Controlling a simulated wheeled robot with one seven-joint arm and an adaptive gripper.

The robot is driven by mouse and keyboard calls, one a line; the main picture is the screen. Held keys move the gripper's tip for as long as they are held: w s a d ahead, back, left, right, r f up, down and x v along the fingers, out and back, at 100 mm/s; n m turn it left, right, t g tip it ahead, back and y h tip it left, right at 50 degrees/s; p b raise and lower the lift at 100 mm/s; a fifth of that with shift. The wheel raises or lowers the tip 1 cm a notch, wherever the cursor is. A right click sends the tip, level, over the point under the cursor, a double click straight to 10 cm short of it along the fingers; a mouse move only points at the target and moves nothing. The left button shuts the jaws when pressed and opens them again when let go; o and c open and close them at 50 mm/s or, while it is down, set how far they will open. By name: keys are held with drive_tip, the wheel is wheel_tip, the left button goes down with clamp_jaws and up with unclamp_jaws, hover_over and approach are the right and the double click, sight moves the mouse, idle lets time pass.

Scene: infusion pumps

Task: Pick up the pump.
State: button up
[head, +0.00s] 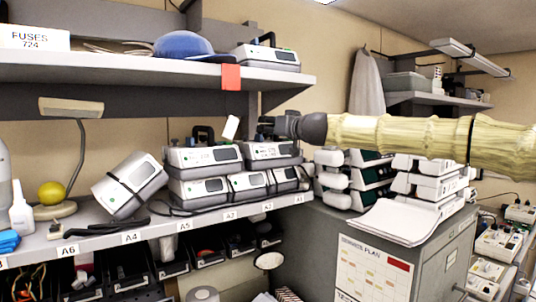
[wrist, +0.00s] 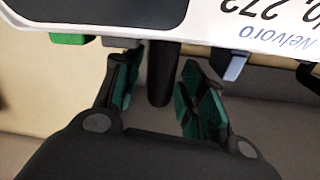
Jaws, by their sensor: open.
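My gripper (head: 266,126) reaches in from the right, just above the stacked pumps on the labelled shelf. In the wrist view my gripper (wrist: 162,88) is open. A dark upright bar shows between its fingers, below a white pump body (wrist: 270,20) with upside-down lettering. I cannot tell whether the fingers touch it, or which pump it is. In the head view, white-and-grey pumps stand at the upper left (head: 203,157) and upper right (head: 268,151) of the stack, on a lower row (head: 247,183). Another pump (head: 130,185) leans tilted on the left. One more pump (head: 268,56) sits on the upper shelf.
The upper shelf (head: 130,72) overhangs the stack, with a red tag (head: 231,77) on its edge. A small tilted white piece (head: 230,127) is left of my gripper. A lamp (head: 72,108) stands left. A grey cabinet (head: 435,262) with papers stands right.

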drive_tip(key=shift+w+f, duration=0.15)
drive_tip(key=shift+w, duration=0.05)
drive_tip(key=shift+c, duration=0.5)
drive_tip(key=c, duration=0.3)
clamp_jaws()
drive_tip(key=shift+r, duration=0.2)
